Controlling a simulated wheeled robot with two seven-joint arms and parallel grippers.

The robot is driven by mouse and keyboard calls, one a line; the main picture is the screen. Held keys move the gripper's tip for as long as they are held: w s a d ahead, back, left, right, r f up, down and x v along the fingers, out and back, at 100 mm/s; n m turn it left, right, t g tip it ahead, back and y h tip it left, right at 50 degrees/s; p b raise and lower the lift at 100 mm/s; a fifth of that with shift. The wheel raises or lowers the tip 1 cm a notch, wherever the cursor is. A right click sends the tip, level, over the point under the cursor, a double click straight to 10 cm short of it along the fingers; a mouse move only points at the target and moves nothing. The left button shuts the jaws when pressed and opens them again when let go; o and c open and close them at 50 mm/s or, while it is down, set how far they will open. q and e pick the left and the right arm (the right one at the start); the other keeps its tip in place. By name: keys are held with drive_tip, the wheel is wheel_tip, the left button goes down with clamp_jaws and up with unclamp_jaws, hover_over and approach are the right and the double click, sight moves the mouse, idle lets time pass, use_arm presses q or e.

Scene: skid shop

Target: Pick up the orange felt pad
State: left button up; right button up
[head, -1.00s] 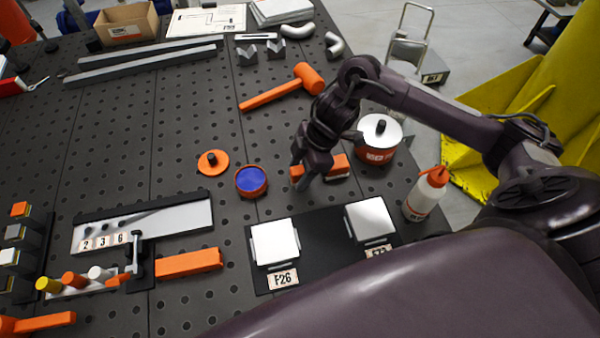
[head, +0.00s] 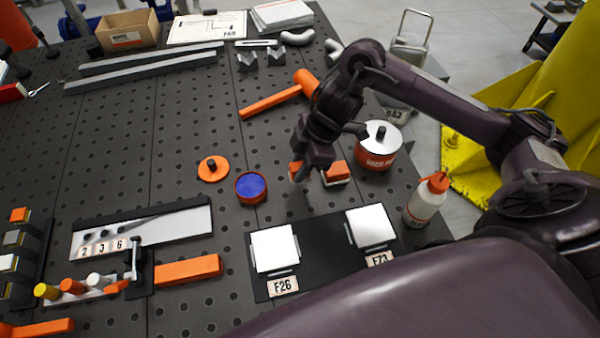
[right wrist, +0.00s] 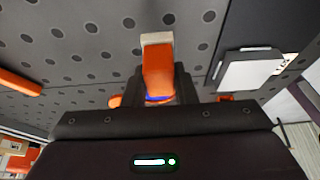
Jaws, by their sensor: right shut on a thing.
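The orange felt pad (head: 337,173), an orange block with a pale face, is held in my right gripper (head: 312,170) over the dark perforated table. The pad appears to be a little above the table. My left gripper is in no view.
A blue-filled orange tin (head: 251,188) and an orange lid (head: 213,169) lie left of the gripper. A lidded orange pot (head: 376,150) and a white bottle (head: 427,199) stand right. A black mat (head: 318,250) with two white plates lies in front.

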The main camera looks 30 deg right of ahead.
wheel_tip(320, 180, up, 16)
drive_tip(key=p, duration=0.4)
drive_tip(key=shift+o, duration=1.2)
drive_tip(key=shift+c, duration=0.6)
